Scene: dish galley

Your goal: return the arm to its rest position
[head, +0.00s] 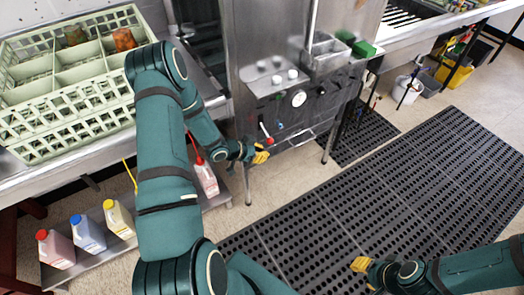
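My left arm comes in from the left, bent across the counter. Its gripper (260,153) has yellow fingertips and hangs in front of the steel dishwashing machine (255,60), near its lower front. I see nothing held in it, but the fingers are too small to tell if they are open. My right arm comes in from the lower right edge. Its gripper (361,267) points left, above the black floor mat (400,185); its fingertips are seen from too steep an angle to tell their opening.
A pale green dish rack (65,120) with two brown cups sits on the counter at the left. Jugs with red (56,249), blue (88,234) and yellow caps (119,219) stand on a low shelf. A white bucket (407,90) stands far right. The mat is clear.

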